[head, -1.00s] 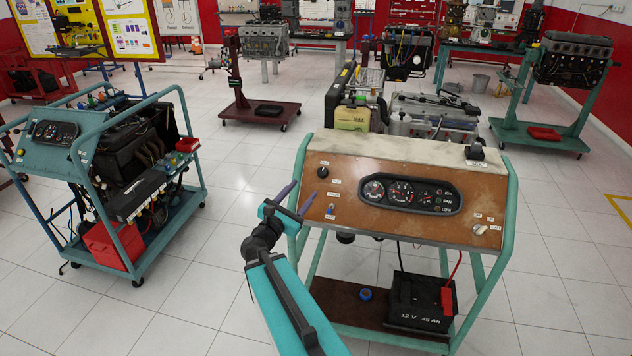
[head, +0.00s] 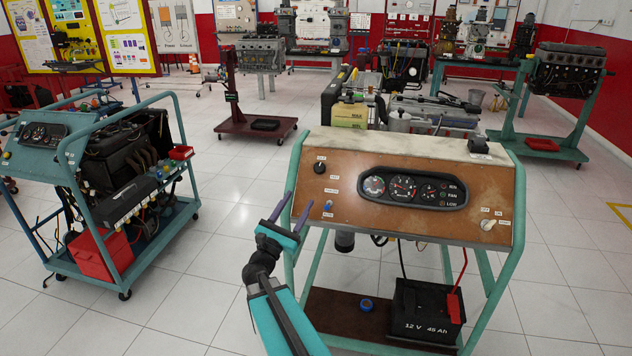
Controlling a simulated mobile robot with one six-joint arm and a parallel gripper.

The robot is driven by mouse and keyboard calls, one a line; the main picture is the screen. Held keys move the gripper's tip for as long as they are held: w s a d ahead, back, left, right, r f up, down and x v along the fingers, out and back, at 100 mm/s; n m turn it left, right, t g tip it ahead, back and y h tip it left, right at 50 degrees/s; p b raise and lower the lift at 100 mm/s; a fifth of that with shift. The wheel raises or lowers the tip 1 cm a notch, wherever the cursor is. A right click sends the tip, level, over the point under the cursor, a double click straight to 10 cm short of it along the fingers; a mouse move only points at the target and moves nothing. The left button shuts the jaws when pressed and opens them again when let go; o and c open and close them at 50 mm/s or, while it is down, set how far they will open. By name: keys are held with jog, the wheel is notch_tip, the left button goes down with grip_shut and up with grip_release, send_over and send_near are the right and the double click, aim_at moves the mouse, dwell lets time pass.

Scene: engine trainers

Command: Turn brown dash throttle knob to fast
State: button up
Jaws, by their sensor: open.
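The brown dash (head: 345,212) is a tilted panel on a teal frame, with a gauge cluster in its middle. A black knob (head: 320,168) sits at its upper left with small labels above and to its right, too small to read surely. A small blue control (head: 328,206) sits below it. A pale knob (head: 488,225) with labels around it sits at the lower right. My gripper (head: 299,198) is open and empty, with two purple fingers pointing up near the panel's left edge. It appears left of the blue control and below left of the black knob; contact with the panel cannot be told.
A black battery (head: 424,311) and a blue roll (head: 366,305) are on the frame's lower shelf. A blue engine trainer (head: 40,163) stands at left, with clear tiled floor between. A yellow container (head: 350,114) stands behind the panel.

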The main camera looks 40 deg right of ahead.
aim_at(318, 168)
jog(key=shift+d, duration=0.1)
dwell(0.4)
jog(key=p+x, duration=0.3)
jog(key=x, duration=1)
jog(key=shift+w+d+p, duration=0.1)
jog(key=shift+d+p, duration=0.2)
jog(key=c, duration=1)
